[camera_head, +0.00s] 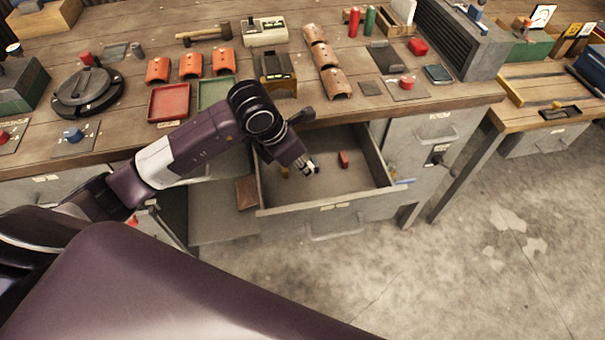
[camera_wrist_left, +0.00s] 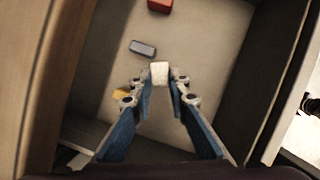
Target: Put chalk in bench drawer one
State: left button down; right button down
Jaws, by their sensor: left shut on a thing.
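The white chalk (camera_wrist_left: 159,72) is a small block held between the fingertips of my left gripper (camera_wrist_left: 158,88) in the left wrist view. In the head view my left gripper (camera_head: 308,168) reaches over the open bench drawer (camera_head: 365,207), inside its walls. The chalk is too small to make out clearly there. The gripper is shut on the chalk, above the drawer floor; the exact height is hard to tell. My right gripper is not in view.
In the drawer lie a red block (camera_head: 344,159), a grey block (camera_wrist_left: 143,48) and a yellow piece (camera_wrist_left: 121,94). A brown block (camera_head: 247,193) sits left of the drawer. The bench top (camera_head: 130,135) holds trays, curved tiles and tools. Open floor (camera_head: 450,270) lies at the right.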

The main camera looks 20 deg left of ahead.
aim_at(307, 182)
pick_arm(q)
notch_tip(307, 182, down, 4)
jog(key=shift+r, duration=0.1)
jog(key=shift+f, duration=0.3)
jog(key=c, duration=1.8)
grip_release()
jog(key=shift+r, duration=0.1)
jog(key=shift+c, duration=0.2)
jog(key=shift+r, duration=0.2)
jog(key=v, duration=1.2)
